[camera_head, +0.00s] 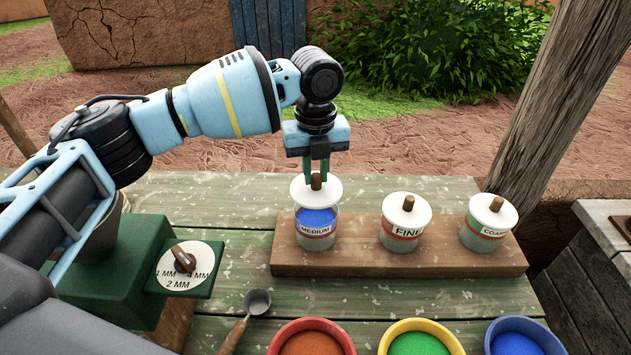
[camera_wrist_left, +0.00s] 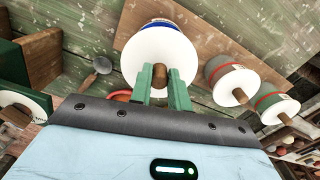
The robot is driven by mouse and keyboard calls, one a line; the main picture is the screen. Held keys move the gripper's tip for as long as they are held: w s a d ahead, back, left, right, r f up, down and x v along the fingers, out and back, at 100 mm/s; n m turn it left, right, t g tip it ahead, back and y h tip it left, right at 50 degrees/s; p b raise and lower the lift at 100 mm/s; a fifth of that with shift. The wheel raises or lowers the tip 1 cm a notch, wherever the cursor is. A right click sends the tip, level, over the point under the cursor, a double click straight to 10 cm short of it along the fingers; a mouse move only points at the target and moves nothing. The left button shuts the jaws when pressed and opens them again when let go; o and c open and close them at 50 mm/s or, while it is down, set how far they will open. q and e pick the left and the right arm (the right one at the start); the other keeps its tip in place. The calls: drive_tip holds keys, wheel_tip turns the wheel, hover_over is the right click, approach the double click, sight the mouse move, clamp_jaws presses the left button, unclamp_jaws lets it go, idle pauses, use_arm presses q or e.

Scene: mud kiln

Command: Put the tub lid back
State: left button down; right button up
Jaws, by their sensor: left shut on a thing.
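The white tub lid (camera_head: 316,192) with a brown wooden knob is held over the tub labelled MEDIUM (camera_head: 316,239). Blue contents show below the lid's front edge, so the lid looks raised or set back from the rim; I cannot tell whether it touches. My left gripper (camera_head: 317,178) is shut on the lid's knob from above. In the left wrist view the lid (camera_wrist_left: 159,55) sits between the green fingers (camera_wrist_left: 161,78), with the tub behind it. My right gripper is not in view.
Tubs labelled FINE (camera_head: 404,232) and COARSE (camera_head: 484,234) stand lidded on the same wooden board (camera_head: 350,262). A green dial box (camera_head: 110,270) is left, with a scoop (camera_head: 257,303) nearby. Red (camera_head: 312,322), yellow (camera_head: 422,324) and blue (camera_head: 524,322) bowls stand in front.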

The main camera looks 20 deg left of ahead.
sight(316, 186)
use_arm(q)
drive_tip(key=shift+f, duration=1.5)
drive_tip(key=shift+f, duration=0.65)
drive_tip(key=c, duration=1.3)
unclamp_jaws()
wheel_tip(316, 186, up, 13)
drive_tip(key=shift+r, duration=0.15)
